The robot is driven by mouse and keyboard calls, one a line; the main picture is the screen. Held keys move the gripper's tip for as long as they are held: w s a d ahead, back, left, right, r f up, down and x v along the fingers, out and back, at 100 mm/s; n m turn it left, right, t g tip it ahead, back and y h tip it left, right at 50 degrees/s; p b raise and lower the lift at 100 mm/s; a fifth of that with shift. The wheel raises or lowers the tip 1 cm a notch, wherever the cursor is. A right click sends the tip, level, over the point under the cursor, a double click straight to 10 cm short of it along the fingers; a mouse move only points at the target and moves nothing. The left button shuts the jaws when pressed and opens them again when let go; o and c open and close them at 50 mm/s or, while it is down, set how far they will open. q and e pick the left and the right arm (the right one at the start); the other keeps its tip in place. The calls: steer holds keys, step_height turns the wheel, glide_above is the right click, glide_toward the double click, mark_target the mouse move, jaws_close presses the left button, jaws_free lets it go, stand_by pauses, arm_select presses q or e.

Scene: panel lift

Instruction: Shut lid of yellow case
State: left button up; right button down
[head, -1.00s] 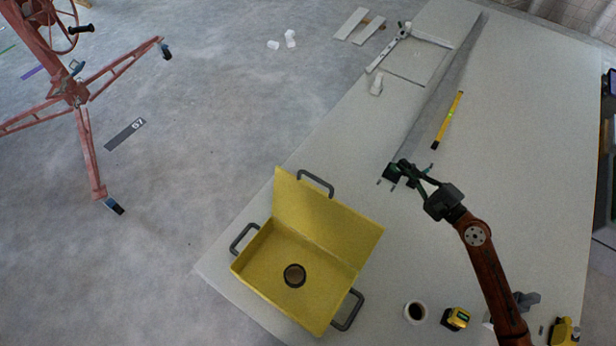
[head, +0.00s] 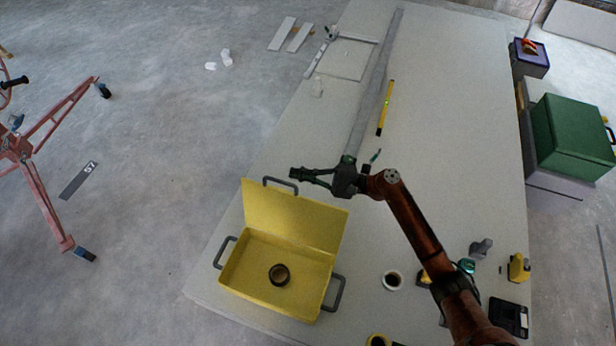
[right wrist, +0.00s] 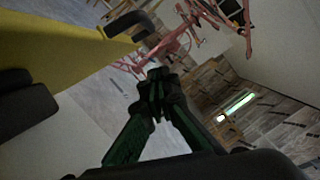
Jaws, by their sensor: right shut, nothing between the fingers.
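The yellow case (head: 262,294) stands open near the front left of the white table, with its lid (head: 292,218) raised at its back edge. A dark handle (head: 280,185) is on the lid's top edge, and a dark round roll (head: 279,275) lies inside the case. My right gripper (head: 295,173) is shut and empty, just beyond the raised lid and close to its handle. In the right wrist view the shut fingers (right wrist: 156,76) show, with the yellow lid (right wrist: 50,50) and a dark handle (right wrist: 128,25) to their left. My left gripper is not in view.
The white table (head: 450,130) has a yellow level (head: 385,108) and a long grey strip at the back. A cup (head: 392,280) and several tools lie at the front right. A green case (head: 572,138) stands off to the right, and a red stand (head: 30,160) is on the floor left.

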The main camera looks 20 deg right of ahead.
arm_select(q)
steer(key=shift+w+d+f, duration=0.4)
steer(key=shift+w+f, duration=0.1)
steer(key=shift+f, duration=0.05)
arm_select(e)
steer(key=a, duration=0.1)
steer(key=s+a+r, duration=0.1)
steer(key=a+r, duration=0.1)
steer(key=shift+s+a, duration=0.35)
steer(key=shift+s, duration=0.05)
